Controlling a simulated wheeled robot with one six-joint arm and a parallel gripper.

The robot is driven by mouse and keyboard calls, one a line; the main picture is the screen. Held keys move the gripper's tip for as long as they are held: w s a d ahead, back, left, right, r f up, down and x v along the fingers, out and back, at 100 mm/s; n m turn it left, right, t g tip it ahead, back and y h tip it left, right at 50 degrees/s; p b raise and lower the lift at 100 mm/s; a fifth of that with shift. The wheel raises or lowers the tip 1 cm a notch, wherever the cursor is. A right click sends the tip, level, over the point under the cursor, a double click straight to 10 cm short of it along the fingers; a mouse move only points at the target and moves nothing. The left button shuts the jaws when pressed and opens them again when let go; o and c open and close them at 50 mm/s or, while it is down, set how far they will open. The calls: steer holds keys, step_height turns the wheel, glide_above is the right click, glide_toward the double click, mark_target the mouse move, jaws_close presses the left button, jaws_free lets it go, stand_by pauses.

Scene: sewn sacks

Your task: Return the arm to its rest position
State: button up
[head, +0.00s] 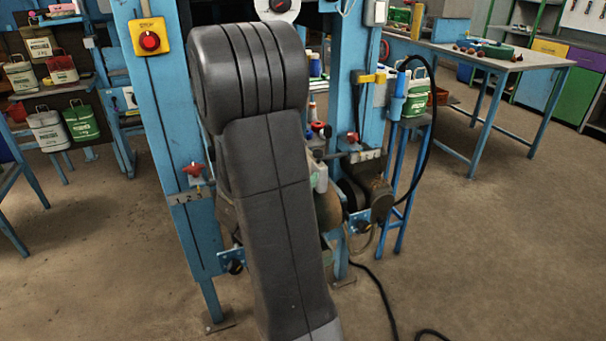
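My arm (272,215) stands folded up in the middle of the head view, a dark grey link rising from the bottom edge to a thick ribbed joint (248,75) near the top. It covers much of the blue machine frame (168,130) behind it. My gripper does not show; it is hidden behind the arm or out of the picture. No held thing can be seen.
A yellow box with a red button (149,39) is on the frame's left post. A black cable (386,296) lies on the floor at right. Shelves with labelled containers (80,122) stand at left, a workbench (484,60) at right. Floor between is open.

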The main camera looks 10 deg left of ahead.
mark_target(322, 154)
steer(key=shift+w, duration=0.1)
steer(key=x, duration=1.4)
steer(key=shift+d+p, duration=0.25)
steer(key=shift+p, duration=0.1)
steer(key=shift+w+d, duration=0.3)
steer(key=shift+d, duration=0.2)
